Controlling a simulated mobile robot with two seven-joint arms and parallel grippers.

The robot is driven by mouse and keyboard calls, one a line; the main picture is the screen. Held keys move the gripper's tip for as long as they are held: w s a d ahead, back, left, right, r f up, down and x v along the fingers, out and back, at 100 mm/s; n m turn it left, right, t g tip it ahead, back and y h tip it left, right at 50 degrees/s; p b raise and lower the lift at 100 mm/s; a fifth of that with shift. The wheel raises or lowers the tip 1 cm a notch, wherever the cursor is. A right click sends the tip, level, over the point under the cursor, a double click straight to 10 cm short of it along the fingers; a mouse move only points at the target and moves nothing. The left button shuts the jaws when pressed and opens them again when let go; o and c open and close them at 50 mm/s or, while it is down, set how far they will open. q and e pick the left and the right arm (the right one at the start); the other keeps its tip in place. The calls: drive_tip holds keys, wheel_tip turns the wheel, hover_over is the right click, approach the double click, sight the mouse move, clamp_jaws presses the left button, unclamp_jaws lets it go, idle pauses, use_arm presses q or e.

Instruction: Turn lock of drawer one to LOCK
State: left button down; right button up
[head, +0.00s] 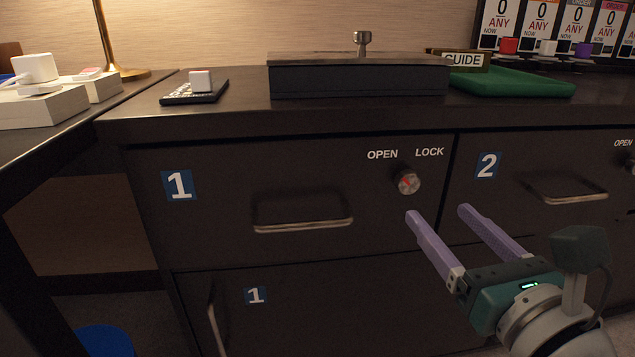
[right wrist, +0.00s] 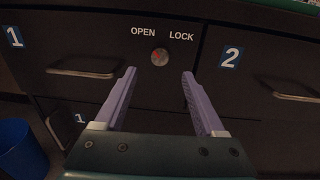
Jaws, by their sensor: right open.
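The lock knob (head: 408,182) of drawer one is a small round metal knob with a red mark, below the words OPEN and LOCK. Its red mark points up and left, toward OPEN. Drawer one (head: 220,220) is shut and carries a blue "1" label. My right gripper (head: 437,212) is open and empty, its two purple fingers pointing at the drawer front, below and right of the knob. In the right wrist view the knob (right wrist: 160,57) shows beyond the fingertips, roughly midway between them. My left gripper is not in view.
Drawer one's handle (head: 303,224) sticks out left of the knob. Drawer two (head: 520,160), with its handle (head: 567,188), is on the right. A lower drawer or door (head: 330,300) lies below. A blue bin (head: 104,340) stands on the floor at left.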

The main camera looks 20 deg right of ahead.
sight(411, 183)
drive_tip(key=w, duration=0.2)
drive_tip(key=w+d, duration=0.1)
drive_tip(key=w, duration=0.2)
drive_tip(key=w+b, duration=0.1)
drive_tip(key=w, duration=0.1)
drive_tip(key=shift+w+d, duration=0.25)
clamp_jaws()
